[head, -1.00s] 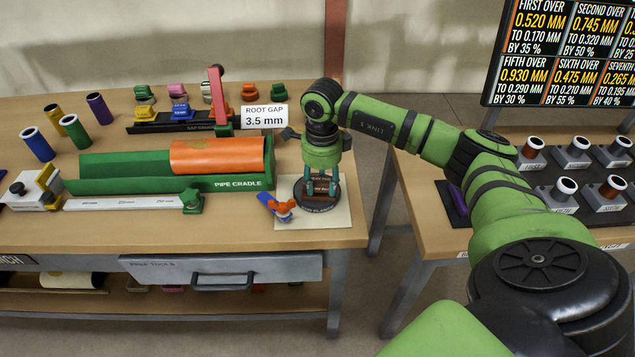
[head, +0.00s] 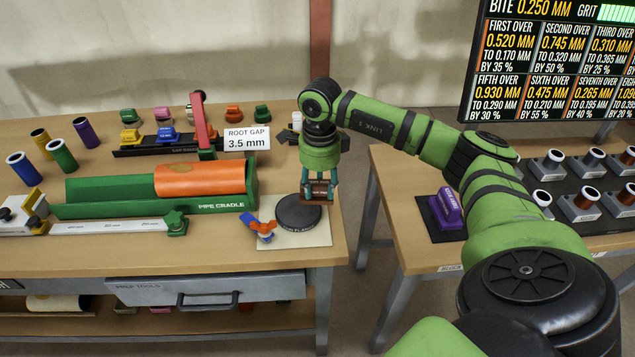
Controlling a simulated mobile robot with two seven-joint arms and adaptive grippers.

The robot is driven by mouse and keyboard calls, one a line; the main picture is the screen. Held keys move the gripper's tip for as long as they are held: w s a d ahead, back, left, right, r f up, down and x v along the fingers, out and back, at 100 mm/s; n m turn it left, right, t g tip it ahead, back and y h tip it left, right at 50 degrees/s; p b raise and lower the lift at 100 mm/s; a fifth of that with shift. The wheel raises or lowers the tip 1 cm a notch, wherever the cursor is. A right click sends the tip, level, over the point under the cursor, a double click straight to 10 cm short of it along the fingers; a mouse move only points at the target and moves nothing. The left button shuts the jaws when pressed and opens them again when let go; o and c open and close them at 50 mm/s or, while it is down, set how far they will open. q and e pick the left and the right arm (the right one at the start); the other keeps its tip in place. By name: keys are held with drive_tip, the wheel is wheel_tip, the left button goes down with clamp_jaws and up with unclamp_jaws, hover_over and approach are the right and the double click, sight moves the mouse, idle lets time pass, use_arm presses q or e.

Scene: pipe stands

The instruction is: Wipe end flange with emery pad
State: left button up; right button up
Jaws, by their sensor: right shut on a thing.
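The end flange (head: 297,214) is a dark round disc with lettering on its rim, lying on a pale square mat (head: 318,233) at the bench's right end. My right gripper (head: 319,188) points down and is shut on the brown emery pad (head: 318,198). In the picture the pad overlaps the flange's right edge and seems raised above it; the exact gap cannot be told. My left gripper is not in view.
A blue and orange clamp-like piece (head: 262,228) sits at the flange's left. The green pipe cradle (head: 228,202) holds an orange pipe (head: 200,178). A purple block (head: 445,208) and several pipe stands are on the right table (head: 415,240).

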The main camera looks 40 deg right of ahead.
drive_tip(key=shift+d+r+p, duration=0.15)
drive_tip(key=shift+r+p, duration=0.3)
drive_tip(key=shift+r, duration=0.95)
